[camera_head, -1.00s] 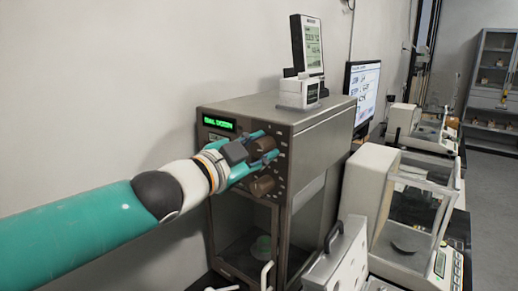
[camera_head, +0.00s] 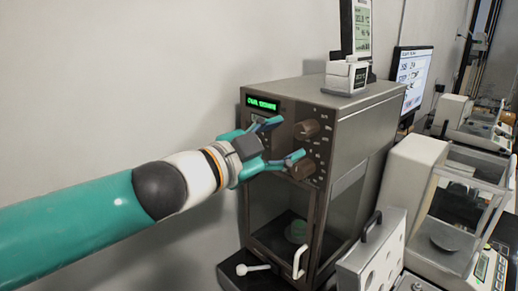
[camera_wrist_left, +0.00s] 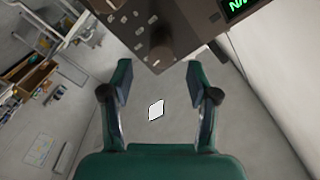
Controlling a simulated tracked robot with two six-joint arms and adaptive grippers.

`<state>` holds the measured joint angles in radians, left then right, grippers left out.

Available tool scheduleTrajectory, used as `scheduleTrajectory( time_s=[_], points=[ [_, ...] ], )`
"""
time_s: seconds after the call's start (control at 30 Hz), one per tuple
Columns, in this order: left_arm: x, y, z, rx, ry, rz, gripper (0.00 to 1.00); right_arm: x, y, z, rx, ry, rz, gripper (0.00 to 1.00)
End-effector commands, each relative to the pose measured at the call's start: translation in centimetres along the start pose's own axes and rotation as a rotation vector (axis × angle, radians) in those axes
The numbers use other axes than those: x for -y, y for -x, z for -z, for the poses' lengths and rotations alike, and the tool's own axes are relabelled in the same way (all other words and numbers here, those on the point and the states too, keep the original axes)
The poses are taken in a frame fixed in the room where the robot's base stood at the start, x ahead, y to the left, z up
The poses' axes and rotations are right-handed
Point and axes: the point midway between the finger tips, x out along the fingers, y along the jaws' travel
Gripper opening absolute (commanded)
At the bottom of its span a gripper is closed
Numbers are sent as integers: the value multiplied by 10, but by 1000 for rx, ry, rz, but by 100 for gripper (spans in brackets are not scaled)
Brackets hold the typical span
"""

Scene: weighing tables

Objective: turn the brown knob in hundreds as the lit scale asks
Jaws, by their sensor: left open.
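The lit scale (camera_head: 338,100) is a brown-grey cabinet with a glowing green display (camera_head: 263,103), whose text I cannot read surely. Its front panel has two brown knobs, an upper knob (camera_head: 307,128) and a lower knob (camera_head: 299,171), with small marks around them. My left gripper (camera_head: 285,139) is open in front of the panel, one teal finger near the display and the other overlapping the lower knob; I cannot tell whether it touches. In the left wrist view the open fingers (camera_wrist_left: 157,76) have nothing between them, and the display (camera_wrist_left: 238,8) is at the top right.
A white device with a screen (camera_head: 347,74) stands on the cabinet. A glass door with a white handle (camera_head: 299,262) is below the knobs. A pale case (camera_head: 372,262) and a glass-sided balance (camera_head: 418,163) stand at the right. The wall side at left is clear.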

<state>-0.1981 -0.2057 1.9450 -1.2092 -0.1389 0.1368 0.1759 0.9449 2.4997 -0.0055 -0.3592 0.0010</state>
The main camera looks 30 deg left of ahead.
Motion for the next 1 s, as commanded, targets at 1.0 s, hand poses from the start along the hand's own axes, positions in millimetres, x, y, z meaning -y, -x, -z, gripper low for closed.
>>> scheduleTrajectory(
  time_s=[1.0],
  points=[
    [0, 57, -1, 1, 1, -1, 60, 0, -1, 0, 0, 0, 0, 40]
  ],
)
